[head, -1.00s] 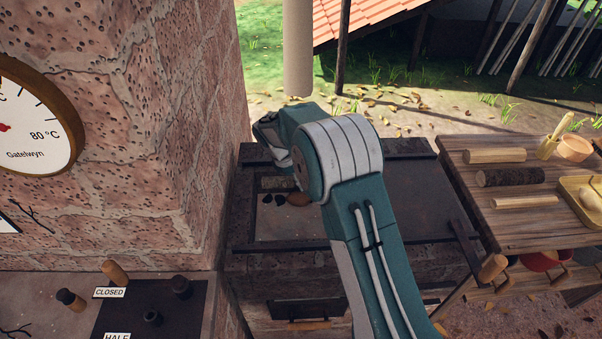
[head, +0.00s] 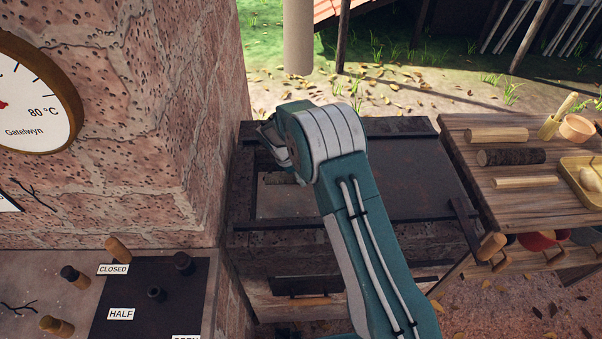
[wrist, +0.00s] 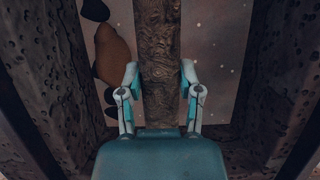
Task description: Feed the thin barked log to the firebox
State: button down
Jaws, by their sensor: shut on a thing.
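The thin barked log (wrist: 160,40) is brown with rough bark. In the wrist view it runs lengthwise between the two fingers of my gripper (wrist: 160,78), which are shut on it. The log is over the pale speckled floor of the firebox (wrist: 222,60); I cannot tell whether it touches that floor. In the head view my gripper (head: 272,145) is at the firebox's open top, at the left, and mostly hides the log. The firebox (head: 290,205) has a dark rim and a dark plate over its right part.
A brown lump (wrist: 112,55) and dark pieces lie left of the log. Rough walls close in on both sides. A brick wall (head: 150,110) rises left. A wooden table (head: 470,200) at right holds a thick dark log (head: 511,157), pale logs (head: 497,134) and a tray.

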jog(key=shift+c, duration=1)
grip_release()
jog(key=v, duration=1.2)
jog(key=s+d+r+m+t+y, duration=0.1)
jog(key=s+d+r+m, duration=0.4)
jog(key=r, duration=0.4)
jog(key=s+d+r+m+t+y, duration=0.1)
jog(key=s+d+r+m+y, duration=0.15)
jog(key=s+d+r, duration=0.5)
jog(key=s+d+r+m+t, duration=0.1)
jog(key=s+m, duration=0.4)
jog(key=s, duration=0.5)
jog(key=s+d+r+m+t+y, duration=0.1)
jog(key=s+m, duration=0.4)
jog(key=s, duration=0.6)
jog(key=shift+s+d+r+t, duration=0.25)
jog(key=shift+d+r+t, duration=0.5)
jog(key=shift+d, duration=0.45)
